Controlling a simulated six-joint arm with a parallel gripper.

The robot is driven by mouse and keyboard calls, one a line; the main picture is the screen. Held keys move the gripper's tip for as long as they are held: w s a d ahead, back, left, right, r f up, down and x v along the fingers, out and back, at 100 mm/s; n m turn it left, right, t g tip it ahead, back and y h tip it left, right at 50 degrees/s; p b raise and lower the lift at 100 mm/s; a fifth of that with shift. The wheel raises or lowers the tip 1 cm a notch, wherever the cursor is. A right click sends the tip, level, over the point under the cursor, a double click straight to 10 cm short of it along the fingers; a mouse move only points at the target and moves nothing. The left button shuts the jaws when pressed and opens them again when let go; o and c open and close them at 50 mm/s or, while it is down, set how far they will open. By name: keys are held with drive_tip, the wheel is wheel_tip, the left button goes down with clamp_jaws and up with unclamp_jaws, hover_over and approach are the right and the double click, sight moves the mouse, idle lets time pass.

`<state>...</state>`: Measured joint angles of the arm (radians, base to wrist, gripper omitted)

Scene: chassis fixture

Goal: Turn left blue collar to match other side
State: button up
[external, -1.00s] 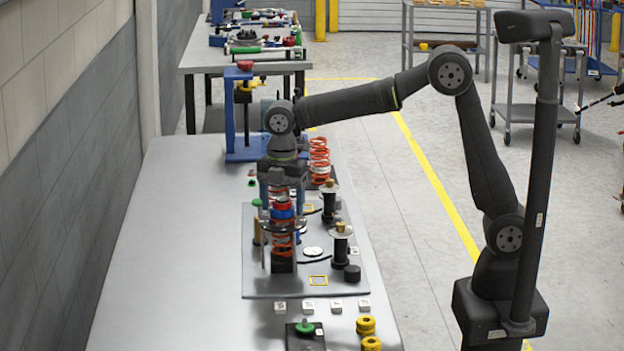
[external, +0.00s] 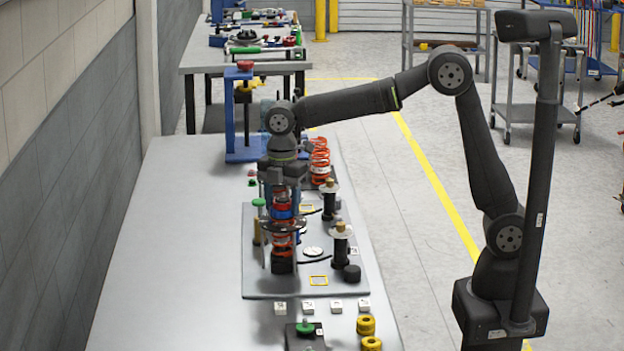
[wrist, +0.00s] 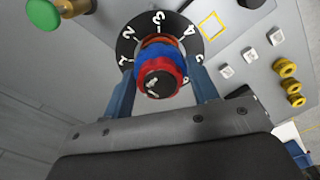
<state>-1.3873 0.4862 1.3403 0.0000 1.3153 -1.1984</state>
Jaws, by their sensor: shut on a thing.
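The blue collar (external: 283,212) sits on the upright orange-red spring unit (external: 282,240), just under a red part (external: 282,197). In the wrist view the blue collar (wrist: 153,52) shows behind the red part (wrist: 158,72) and its black top, above a black dial ring (wrist: 127,47) with white numbers. My gripper (external: 282,210) points down over this unit, with its blue fingers on either side; it also shows in the wrist view (wrist: 162,72). It is shut on the blue collar. The contact itself is partly hidden. I cannot make out a matching collar on the other side.
Dark posts with pale discs (external: 340,232) stand right of the unit on the grey plate (external: 270,289). A green-topped post (external: 258,203) stands close at its left. Another orange spring (external: 319,158) is behind. White blocks and yellow rings (external: 366,325) are in front. The table's left side is bare.

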drive_tip(key=m, duration=0.5)
drive_tip(key=shift+m, duration=0.3)
drive_tip(key=m, duration=0.6)
drive_tip(key=shift+m, duration=1.6)
drive_tip(key=m, duration=0.2)
drive_tip(key=shift+m, duration=0.4)
drive_tip(key=m, duration=0.6)
drive_tip(key=shift+f, duration=0.1)
drive_tip(key=o, duration=0.9)
